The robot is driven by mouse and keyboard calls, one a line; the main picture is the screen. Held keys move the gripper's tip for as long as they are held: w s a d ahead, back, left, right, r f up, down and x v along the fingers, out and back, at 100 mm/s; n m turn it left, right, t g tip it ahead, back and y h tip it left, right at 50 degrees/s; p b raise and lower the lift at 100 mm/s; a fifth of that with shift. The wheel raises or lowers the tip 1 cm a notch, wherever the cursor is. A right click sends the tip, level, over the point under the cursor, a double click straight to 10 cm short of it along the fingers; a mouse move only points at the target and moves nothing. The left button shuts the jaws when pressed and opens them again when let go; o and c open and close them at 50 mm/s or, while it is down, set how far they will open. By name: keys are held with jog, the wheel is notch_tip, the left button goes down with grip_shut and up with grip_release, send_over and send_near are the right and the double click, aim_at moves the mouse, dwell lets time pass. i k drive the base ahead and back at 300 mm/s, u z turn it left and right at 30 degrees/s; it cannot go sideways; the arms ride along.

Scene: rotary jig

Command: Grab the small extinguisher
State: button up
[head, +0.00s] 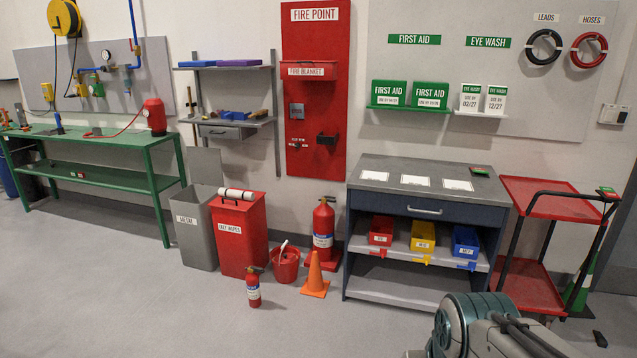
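The small extinguisher (253,289) is red with a pale label and a dark valve at its top. It stands upright on the grey floor, in front of the red wipes bin. A larger red extinguisher (323,240) stands behind it to the right, on a red base by the cabinet. Part of my arm shows at the bottom right, well to the right of the small extinguisher. My gripper's fingers are not in view.
A red bin (238,250), a red bucket (286,265) and an orange cone (315,278) stand close behind and right of the small extinguisher. A grey metal bin (193,235), cabinet (420,172) and red trolley (528,287) line the wall. Floor in front is clear.

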aim_at(253, 285)
jog(key=z, duration=0.05)
jog(key=i, duration=1.6)
jog(key=u, duration=0.3)
jog(key=i, duration=1.7)
jog(key=u, duration=0.5)
jog(key=i, duration=0.7)
jog(key=u, duration=0.1)
